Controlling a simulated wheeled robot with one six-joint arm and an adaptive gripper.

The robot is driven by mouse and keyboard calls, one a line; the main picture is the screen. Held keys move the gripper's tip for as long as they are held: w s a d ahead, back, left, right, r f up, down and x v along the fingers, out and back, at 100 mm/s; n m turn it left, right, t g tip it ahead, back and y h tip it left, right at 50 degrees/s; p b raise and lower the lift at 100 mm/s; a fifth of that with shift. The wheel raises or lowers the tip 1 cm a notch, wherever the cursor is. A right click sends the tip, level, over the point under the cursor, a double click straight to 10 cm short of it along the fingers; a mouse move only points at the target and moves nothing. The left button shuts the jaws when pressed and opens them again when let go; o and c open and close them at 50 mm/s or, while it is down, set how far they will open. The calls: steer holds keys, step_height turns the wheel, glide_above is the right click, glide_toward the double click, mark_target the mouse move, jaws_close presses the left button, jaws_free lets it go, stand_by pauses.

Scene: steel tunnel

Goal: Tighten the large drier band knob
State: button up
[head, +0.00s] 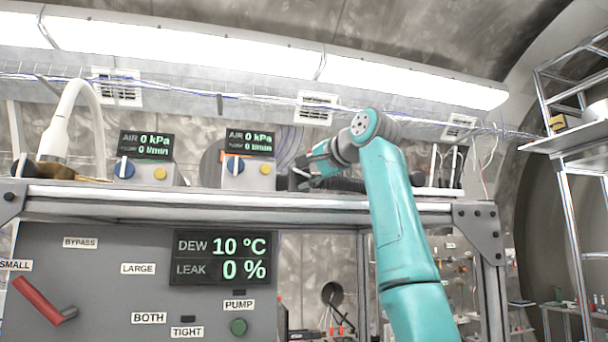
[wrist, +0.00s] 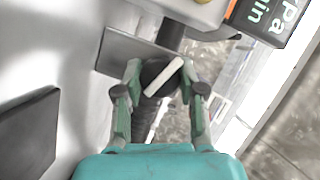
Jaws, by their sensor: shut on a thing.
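In the wrist view, a dark round knob (wrist: 155,71) with a pale bar across its face sits between the two fingers of my gripper (wrist: 161,75). The fingers are shut on the knob from both sides. The pale bar lies slanted, from lower left to upper right. A dark ribbed hose (wrist: 146,121) runs below the knob toward my palm. In the head view, my gripper (head: 304,172) is above the bench top, just right of the right-hand grey box (head: 237,175).
The front panel (head: 100,290) carries a red lever (head: 38,302), a green pump button (head: 238,327) and a display (head: 222,257) reading DEW 10 °C, LEAK 0 %. Another box (head: 146,172) with a blue dial stands left. Both box displays read 0 kPa. A metal rack (head: 575,230) stands at right.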

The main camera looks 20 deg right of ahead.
steer(key=m+t+y, duration=0.1)
steer(key=m, duration=0.3)
steer(key=shift+f, duration=0.15)
steer(key=m+t, duration=0.2)
steer(key=m, duration=0.2)
steer(key=shift+m, duration=0.3)
stand_by(0.3)
steer(key=o, duration=1.1)
steer(key=shift+o, duration=0.2)
steer(key=shift+s, duration=0.1)
steer(key=v, duration=1.2)
steer(key=shift+f, duration=0.2)
